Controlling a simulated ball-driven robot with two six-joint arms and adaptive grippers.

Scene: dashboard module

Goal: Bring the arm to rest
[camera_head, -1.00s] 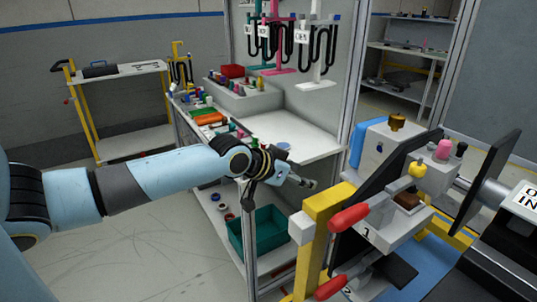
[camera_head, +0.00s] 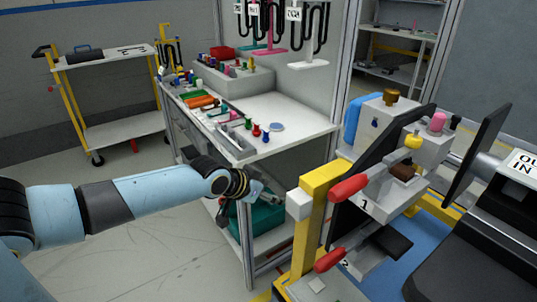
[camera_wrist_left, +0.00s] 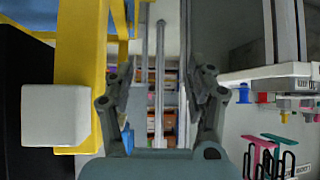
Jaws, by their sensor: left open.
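My left arm (camera_head: 150,197) reaches in from the left in the head view, nearly level. Its gripper (camera_head: 267,196) is below the front edge of the workbench top (camera_head: 290,108), in front of the teal bin (camera_head: 262,221), and partly hides the bin. In the left wrist view the two fingers (camera_wrist_left: 163,82) stand apart with nothing between them. My right gripper is not in view.
A yellow frame (camera_head: 312,225) with a white end block (camera_head: 299,203) stands just right of the gripper. Several coloured pegs (camera_head: 256,130) stand on the bench. The floor (camera_head: 140,265) at lower left is clear.

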